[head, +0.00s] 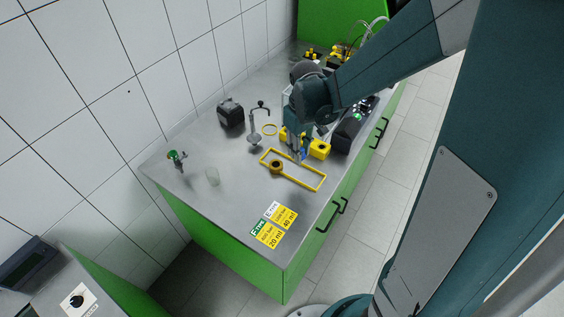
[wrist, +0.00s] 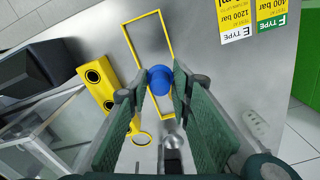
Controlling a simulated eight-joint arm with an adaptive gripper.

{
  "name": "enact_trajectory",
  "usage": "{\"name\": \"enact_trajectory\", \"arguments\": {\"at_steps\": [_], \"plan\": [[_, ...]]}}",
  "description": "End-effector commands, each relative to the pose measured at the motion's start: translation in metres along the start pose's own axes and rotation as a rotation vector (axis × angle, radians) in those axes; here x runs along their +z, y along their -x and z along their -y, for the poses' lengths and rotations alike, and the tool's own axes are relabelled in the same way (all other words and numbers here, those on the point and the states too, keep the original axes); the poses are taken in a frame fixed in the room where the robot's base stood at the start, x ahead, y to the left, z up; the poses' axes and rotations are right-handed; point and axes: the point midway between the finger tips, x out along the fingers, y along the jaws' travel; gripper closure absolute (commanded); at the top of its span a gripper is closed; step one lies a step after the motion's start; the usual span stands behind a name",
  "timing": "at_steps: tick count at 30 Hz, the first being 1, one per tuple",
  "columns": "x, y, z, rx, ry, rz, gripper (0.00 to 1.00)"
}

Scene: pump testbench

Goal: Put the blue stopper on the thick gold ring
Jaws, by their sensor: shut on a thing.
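The blue stopper (wrist: 160,78) is between the fingertips of my gripper (wrist: 161,84) in the wrist view. A little of its blue shows under my gripper (head: 300,152) in the head view. My gripper is shut on it, above the yellow rectangular outline on the bench.
A thinner yellow ring (head: 270,129) lies near a metal stand (head: 256,135). A black box (head: 231,114), a clear glass (head: 213,177) and a green-topped fitting (head: 176,156) stand farther left. The bench front is mostly clear.

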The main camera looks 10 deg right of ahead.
Motion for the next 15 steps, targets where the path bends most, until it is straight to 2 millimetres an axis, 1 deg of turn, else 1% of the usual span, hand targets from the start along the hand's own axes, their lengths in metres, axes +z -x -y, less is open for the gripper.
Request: {"name": "enact_trajectory", "arguments": {"at_steps": [1,9,12,15], "plan": [[-0.010,0.003,0.005,0.000,0.011,0.000,0.86],[-0.057,0.017,0.032,0.000,0.060,0.000,0.86],[-0.070,0.021,0.041,0.000,0.073,0.000,0.86],[-0.078,0.023,0.046,0.000,0.081,0.000,0.86]]}}
